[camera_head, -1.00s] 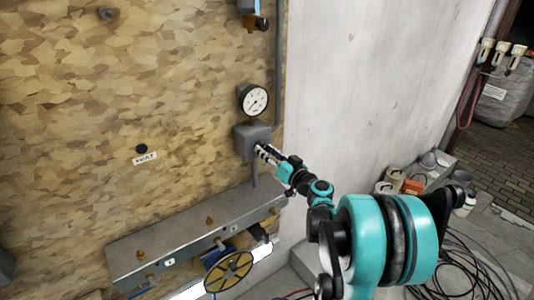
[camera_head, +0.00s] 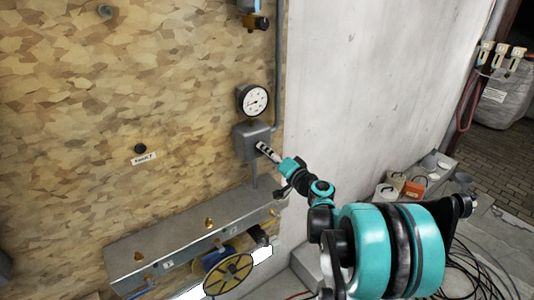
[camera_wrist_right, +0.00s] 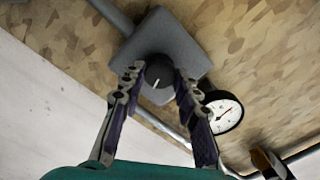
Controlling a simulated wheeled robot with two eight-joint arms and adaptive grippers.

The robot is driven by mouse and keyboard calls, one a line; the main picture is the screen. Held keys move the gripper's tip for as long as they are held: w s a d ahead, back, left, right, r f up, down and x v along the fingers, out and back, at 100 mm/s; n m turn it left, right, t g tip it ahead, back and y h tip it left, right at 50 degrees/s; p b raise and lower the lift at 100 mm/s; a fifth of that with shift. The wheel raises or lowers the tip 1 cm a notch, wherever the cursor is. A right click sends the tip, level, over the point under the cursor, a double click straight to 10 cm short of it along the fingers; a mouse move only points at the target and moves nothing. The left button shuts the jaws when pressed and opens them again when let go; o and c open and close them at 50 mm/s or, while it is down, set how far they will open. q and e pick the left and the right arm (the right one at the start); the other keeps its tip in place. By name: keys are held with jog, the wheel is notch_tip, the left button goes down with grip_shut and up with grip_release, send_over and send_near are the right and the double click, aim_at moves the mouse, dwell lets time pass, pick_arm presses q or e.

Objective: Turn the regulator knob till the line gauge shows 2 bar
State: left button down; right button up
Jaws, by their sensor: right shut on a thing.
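The line gauge (camera_head: 253,101) is a round white dial with a black rim, mounted above the grey regulator body (camera_head: 246,141) on the wooden board. Its needle shows, but the numbers are too small to read. It also shows in the right wrist view (camera_wrist_right: 224,112). The dark regulator knob (camera_wrist_right: 159,71) has a white pointer mark and sits on the body's front face. My right gripper (camera_wrist_right: 158,82) is shut on the knob, one finger on each side. In the head view my right gripper (camera_head: 262,147) hides the knob. My left gripper is not in view.
A grey metal ledge (camera_head: 185,232) with brass fittings and a yellow handwheel (camera_head: 228,274) are below the regulator. A grey pipe (camera_head: 278,70) runs up the board's right edge. A black button (camera_head: 140,148) is to the left. Containers (camera_head: 412,188) and cables lie on the right.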

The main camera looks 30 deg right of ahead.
dwell(0.5)
jog(key=o, duration=1.2)
jog(key=shift+c, duration=0.2)
jog(key=shift+s, duration=0.1)
jog(key=s+d, duration=0.1)
jog(key=s, duration=1.1)
jog(key=shift+w+a, duration=0.1)
